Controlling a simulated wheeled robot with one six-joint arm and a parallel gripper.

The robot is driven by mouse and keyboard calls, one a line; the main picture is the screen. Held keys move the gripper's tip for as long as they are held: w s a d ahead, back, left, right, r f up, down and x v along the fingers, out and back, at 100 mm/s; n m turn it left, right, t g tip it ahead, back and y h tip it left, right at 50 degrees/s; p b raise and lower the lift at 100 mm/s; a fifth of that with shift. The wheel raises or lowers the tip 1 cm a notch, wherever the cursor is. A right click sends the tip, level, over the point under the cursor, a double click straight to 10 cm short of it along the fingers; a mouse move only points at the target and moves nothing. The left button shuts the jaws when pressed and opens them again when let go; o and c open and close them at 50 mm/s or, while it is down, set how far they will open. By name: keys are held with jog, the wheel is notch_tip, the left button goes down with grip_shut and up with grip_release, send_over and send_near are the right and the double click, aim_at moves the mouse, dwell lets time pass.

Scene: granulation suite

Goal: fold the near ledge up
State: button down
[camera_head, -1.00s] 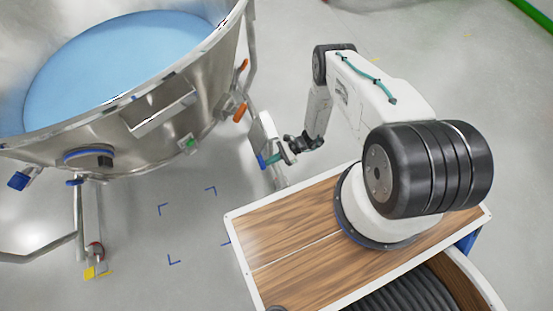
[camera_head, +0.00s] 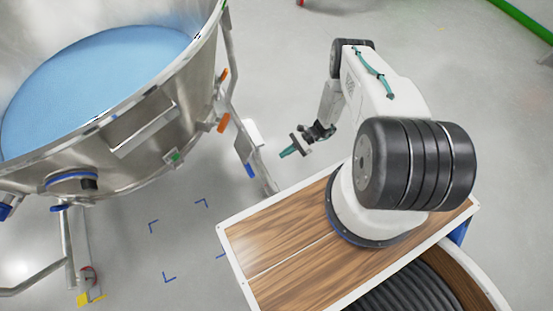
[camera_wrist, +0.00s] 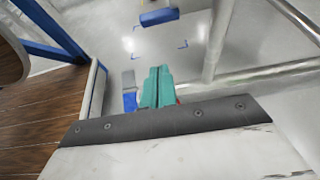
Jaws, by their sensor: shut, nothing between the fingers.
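A small pale grey plate with a blue tab, which looks like the near ledge (camera_head: 249,133), sits on the metal leg frame right of the big steel vessel. I cannot tell its fold angle surely; it looks steep. My gripper (camera_head: 287,152) has teal fingers pressed together, empty, just right of the plate with a small gap between. In the wrist view the shut fingers (camera_wrist: 158,88) point away from me. A blue and grey piece (camera_wrist: 129,100), perhaps the same ledge, shows just left of them, partly hidden by my wrist.
The steel vessel (camera_head: 150,150) with blue contents fills the left, with orange handles (camera_head: 223,123) on its side. Metal tubes (camera_wrist: 218,40) stand right of the fingers in the wrist view. Blue corner marks (camera_head: 170,278) lie on the floor. Open floor lies beyond my arm.

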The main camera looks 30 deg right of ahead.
aim_at(252, 170)
jog(key=a+r+x, duration=0.1)
jog(key=r+x, duration=0.1)
jog(key=x, duration=1)
jog(key=shift+a, duration=0.35)
jog(key=shift+r, duration=0.15)
jog(key=shift+a+y, duration=0.8)
jog(key=shift+a, duration=0.1)
jog(key=shift+a+r+y, duration=0.25)
jog(key=shift+a+y, duration=0.4)
jog(key=shift+y, duration=0.05)
